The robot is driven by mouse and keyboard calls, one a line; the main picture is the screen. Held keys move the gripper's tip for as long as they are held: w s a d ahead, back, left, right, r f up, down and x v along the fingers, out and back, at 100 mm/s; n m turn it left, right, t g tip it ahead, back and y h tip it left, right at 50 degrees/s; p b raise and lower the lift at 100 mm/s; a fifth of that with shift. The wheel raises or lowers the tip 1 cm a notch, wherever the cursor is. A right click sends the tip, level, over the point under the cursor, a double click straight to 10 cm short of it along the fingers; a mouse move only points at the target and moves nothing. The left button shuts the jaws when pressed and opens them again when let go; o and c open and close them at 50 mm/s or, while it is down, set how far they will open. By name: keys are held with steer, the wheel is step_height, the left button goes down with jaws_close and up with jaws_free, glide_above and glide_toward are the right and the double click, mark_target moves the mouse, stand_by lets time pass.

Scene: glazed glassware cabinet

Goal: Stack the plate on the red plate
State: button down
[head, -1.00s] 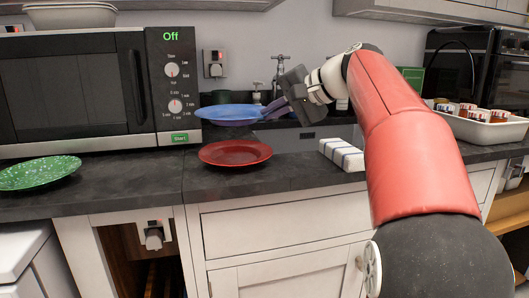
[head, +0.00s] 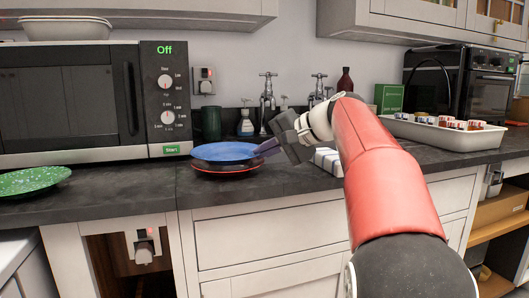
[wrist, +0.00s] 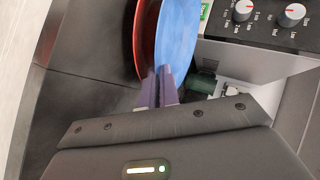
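The blue plate (head: 224,152) is right above the red plate (head: 226,172) on the counter in the head view, covering most of it. In the wrist view the blue plate (wrist: 178,40) lies close against the red plate (wrist: 145,40), slightly offset. My gripper (head: 268,146) is at the right side of the blue plate, with its purple fingers (wrist: 157,88) closed on the rim. I cannot tell whether the blue plate's weight rests on the red plate.
A microwave (head: 75,98) stands behind and left. A green speckled plate (head: 32,180) lies far left. A white tray of jars (head: 445,134) stands farther right.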

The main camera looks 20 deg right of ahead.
steer(key=shift+f+b, duration=0.3)
steer(key=shift+f, duration=0.2)
steer(key=c, duration=1.9)
jaws_free()
steer(key=shift+c, duration=0.2)
steer(key=shift+r+p, duration=0.35)
steer(key=shift+r, duration=0.05)
steer(key=p+v, duration=0.1)
steer(key=v, duration=1.1)
steer(key=shift+r, duration=0.2)
